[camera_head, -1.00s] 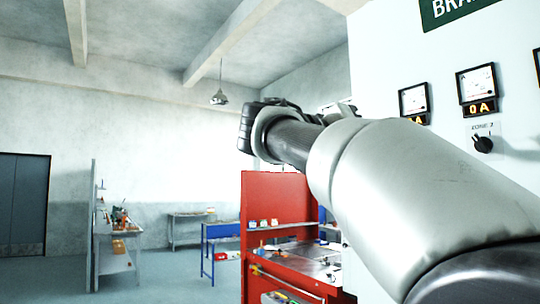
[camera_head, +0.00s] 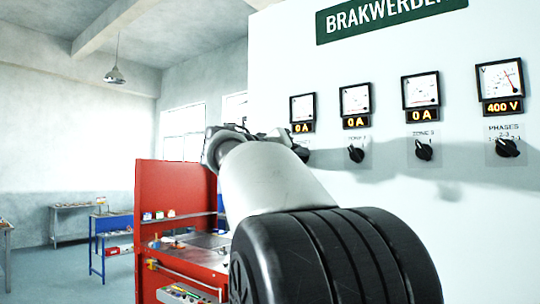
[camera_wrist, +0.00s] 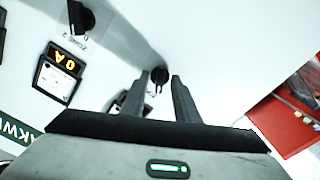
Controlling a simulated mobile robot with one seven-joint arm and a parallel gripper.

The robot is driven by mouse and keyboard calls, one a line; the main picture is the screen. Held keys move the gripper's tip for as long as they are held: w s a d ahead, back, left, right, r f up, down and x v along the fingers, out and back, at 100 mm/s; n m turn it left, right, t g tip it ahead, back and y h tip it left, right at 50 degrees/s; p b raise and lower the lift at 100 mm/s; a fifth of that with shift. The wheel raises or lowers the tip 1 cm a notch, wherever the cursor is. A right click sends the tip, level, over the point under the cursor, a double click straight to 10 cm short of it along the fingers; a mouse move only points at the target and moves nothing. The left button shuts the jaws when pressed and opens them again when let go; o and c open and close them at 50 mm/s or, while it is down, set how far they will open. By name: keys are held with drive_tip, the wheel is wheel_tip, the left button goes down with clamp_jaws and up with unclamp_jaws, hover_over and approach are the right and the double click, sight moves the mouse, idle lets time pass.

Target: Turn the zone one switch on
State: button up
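The zone one switch (camera_wrist: 159,75) is a small black rotary knob on the white panel (camera_head: 390,215). In the wrist view it shows between and beyond the fingertips of my gripper (camera_wrist: 160,77), which is open with a gap between its fingers. I cannot tell whether they touch the knob, and its setting is not clear. In the head view my arm hides this knob and most of my gripper. The zone one meter (camera_head: 303,108) reads 0 A.
The zone two knob (camera_head: 356,153), zone three knob (camera_head: 423,150) and phases knob (camera_head: 508,147) stand in a row to the right. The zone two knob also shows in the wrist view (camera_wrist: 80,18). A red workbench (camera_head: 170,190) stands left of the panel.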

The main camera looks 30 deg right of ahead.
drive_tip(key=shift+c, duration=0.3)
clamp_jaws()
drive_tip(key=shift+f+m+b, duration=0.15)
drive_tip(key=shift+m+b, duration=0.15)
drive_tip(key=shift+b, duration=0.3)
drive_tip(key=shift+m+b, duration=4.4)
drive_tip(key=shift+m, duration=1.2)
